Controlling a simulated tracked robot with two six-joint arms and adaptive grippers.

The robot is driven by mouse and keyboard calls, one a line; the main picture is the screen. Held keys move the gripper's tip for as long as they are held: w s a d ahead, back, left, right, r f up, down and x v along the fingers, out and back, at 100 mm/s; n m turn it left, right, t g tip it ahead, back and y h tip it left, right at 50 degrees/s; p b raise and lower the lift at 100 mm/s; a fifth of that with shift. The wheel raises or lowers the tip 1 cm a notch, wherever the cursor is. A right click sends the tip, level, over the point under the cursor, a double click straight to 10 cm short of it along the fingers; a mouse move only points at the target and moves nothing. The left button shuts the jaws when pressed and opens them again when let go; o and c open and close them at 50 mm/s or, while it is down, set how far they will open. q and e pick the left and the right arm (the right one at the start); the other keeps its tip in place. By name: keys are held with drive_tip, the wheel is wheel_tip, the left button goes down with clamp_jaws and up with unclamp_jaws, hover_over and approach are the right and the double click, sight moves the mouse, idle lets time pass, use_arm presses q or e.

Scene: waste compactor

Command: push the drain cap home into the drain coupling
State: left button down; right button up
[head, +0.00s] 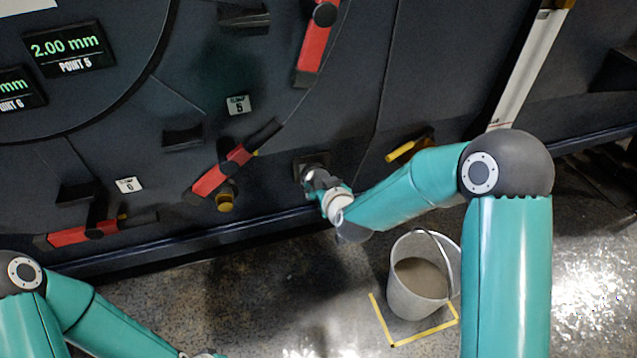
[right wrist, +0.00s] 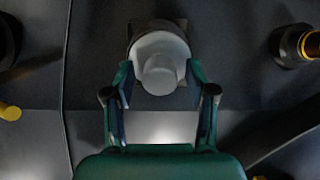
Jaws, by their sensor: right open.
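In the right wrist view the pale grey drain cap (right wrist: 160,66) sits at the mouth of the dark drain coupling (right wrist: 152,30), between my right gripper's fingers (right wrist: 158,80). The fingers are open, one on each side of the cap; I cannot tell whether they touch it. How deep the cap sits is not clear. In the head view my right gripper (head: 317,180) is at the coupling (head: 309,160) on the lower dark wall, hiding most of it and the cap. My left arm runs out of the bottom edge, with its gripper out of view.
A grey bucket (head: 418,274) with brownish contents stands on the floor below, inside yellow corner marks (head: 424,337). A yellow handle (head: 405,150) is right of the coupling. A red clamp handle (head: 222,172) and brass knob (head: 225,202) are left of it.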

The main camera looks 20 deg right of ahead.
clamp_jaws()
drive_tip(key=shift+s+r, duration=0.3)
drive_tip(key=shift+s, duration=0.15)
idle(0.8)
drive_tip(key=v, duration=0.6)
drive_tip(key=shift+p, duration=0.4)
idle(0.4)
